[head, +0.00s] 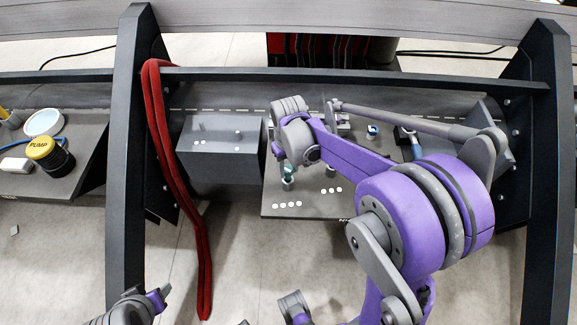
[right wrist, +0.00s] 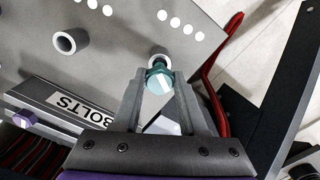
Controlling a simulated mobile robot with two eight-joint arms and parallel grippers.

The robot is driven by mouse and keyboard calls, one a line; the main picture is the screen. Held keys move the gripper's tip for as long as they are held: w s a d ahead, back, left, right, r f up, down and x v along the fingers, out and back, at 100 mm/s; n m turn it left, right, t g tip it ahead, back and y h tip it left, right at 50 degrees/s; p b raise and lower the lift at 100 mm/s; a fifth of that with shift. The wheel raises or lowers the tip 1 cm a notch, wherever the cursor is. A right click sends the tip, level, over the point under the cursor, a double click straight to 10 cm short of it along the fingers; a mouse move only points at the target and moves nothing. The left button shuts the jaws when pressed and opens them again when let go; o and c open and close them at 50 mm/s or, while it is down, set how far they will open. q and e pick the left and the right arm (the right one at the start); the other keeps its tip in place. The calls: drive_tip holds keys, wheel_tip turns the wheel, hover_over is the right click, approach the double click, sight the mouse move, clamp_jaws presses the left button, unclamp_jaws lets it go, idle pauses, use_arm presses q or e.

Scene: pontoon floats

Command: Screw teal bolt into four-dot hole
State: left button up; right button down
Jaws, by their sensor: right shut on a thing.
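My right gripper (right wrist: 160,88) is shut on the teal bolt (right wrist: 159,80), whose head shows between the fingertips. The bolt is at the mouth of a grey round collar (right wrist: 158,56); how deep it sits cannot be told. Four white dots (right wrist: 182,25) lie on the plate beside this collar. In the head view the teal bolt (head: 288,172) shows over the collar (head: 288,184), behind the four dots (head: 287,205). My right wrist hides part of the plate there.
Another collar (right wrist: 70,42) stands near three dots (head: 331,190). A purple bolt (right wrist: 25,118) lies by the BOLTS label (right wrist: 72,104). A grey box (head: 220,160) and red hose (head: 170,150) are left of the plate (head: 310,212). A yellow-topped pump (head: 45,155) is further left.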

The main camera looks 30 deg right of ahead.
sight(289, 169)
drive_tip(key=shift+f+b, duration=1.35)
drive_tip(key=shift+f, duration=0.6)
drive_tip(key=shift+c, duration=1.8)
unclamp_jaws()
drive_tip(key=shift+r, duration=0.1)
wheel_tip(289, 169, up, 11)
drive_tip(key=shift+f+p, duration=0.1)
drive_tip(key=shift+p, duration=0.7)
drive_tip(key=s+a+r+t+p, duration=0.2)
drive_tip(key=s+a+p, duration=0.1)
drive_tip(key=s, duration=0.4)
drive_tip(key=s+a+r+t+p, duration=0.2)
drive_tip(key=s+a+t+p, duration=0.1)
drive_tip(key=s, duration=0.5)
drive_tip(key=shift+a+p, duration=0.4)
drive_tip(key=shift+p, duration=0.1)
